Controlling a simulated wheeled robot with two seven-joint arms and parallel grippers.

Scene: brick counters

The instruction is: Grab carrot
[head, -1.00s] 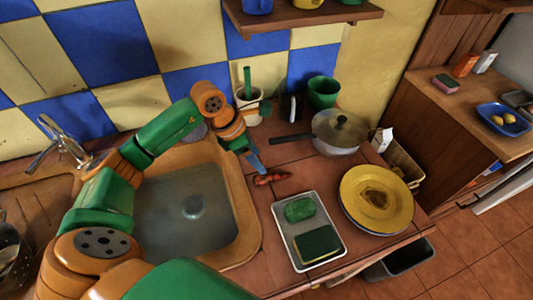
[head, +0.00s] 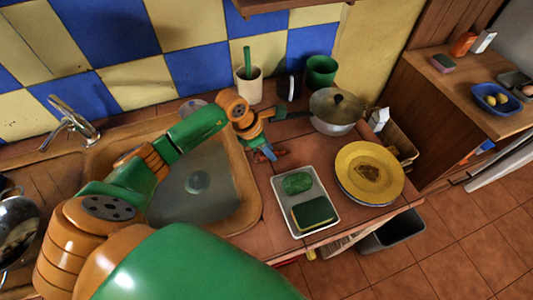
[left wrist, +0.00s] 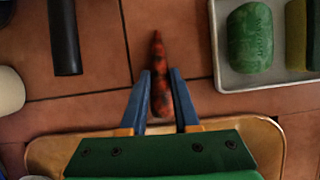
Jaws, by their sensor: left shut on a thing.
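The carrot is a dark orange-red, blotchy, tapered thing on the brown tiled counter between the sink and the tray. In the left wrist view the carrot (left wrist: 158,75) points up and its thick end lies between the two blue fingers. My left gripper (left wrist: 160,98) is shut on it. In the head view my left gripper (head: 268,156) is low at the counter, and the carrot is mostly hidden by the fingers. My right gripper does not show in either view.
A metal tray (head: 334,219) with a green soap and a sponge lies to the right. Beyond are a yellow plate (head: 393,186), a lidded pot (head: 336,112) and its dark handle (left wrist: 64,38). The sink (head: 247,197) is to the left.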

